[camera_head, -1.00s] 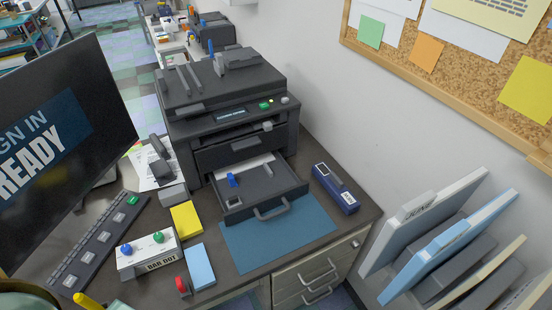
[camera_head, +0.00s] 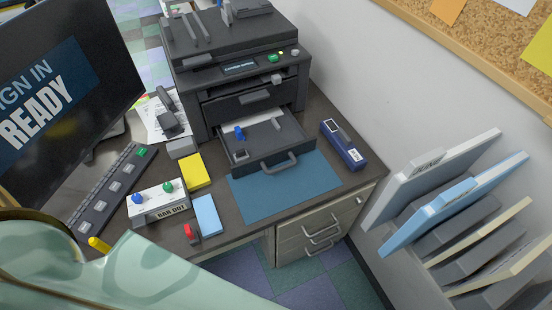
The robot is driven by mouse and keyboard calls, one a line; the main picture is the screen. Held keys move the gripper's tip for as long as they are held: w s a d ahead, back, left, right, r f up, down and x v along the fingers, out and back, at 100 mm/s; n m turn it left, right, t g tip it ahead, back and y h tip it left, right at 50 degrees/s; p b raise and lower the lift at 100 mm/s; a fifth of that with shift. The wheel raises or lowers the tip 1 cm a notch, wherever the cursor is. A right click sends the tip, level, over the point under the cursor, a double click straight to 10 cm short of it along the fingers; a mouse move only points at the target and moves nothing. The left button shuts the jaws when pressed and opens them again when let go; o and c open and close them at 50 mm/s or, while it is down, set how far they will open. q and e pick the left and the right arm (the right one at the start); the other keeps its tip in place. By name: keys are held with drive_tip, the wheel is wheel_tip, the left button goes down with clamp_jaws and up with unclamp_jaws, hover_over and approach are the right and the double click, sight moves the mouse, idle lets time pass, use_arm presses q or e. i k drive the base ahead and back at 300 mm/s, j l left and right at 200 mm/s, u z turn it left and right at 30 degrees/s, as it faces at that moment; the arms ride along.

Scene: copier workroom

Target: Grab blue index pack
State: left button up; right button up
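A light blue pack (camera_head: 207,215), which looks like the blue index pack, lies flat on the dark desk just left of the blue mat. A yellow pack (camera_head: 195,171) of similar shape lies just behind it. My pale green arm comes in from the lower left, in front of the desk edge, and hides part of the desk's near left corner. Neither gripper is in view. Nothing covers the light blue pack.
A red-topped item (camera_head: 191,233) and a white box with two knobs (camera_head: 158,202) stand close left of the pack. The printer's open tray (camera_head: 270,151) juts over the blue mat (camera_head: 270,198). A dark blue device (camera_head: 342,145) and a folder rack stand right.

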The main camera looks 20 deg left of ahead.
sight(209, 223)
drive_tip(key=u, duration=1.6)
drive_tip(key=k+l+z, duration=0.4)
drive_tip(key=z, duration=0.15)
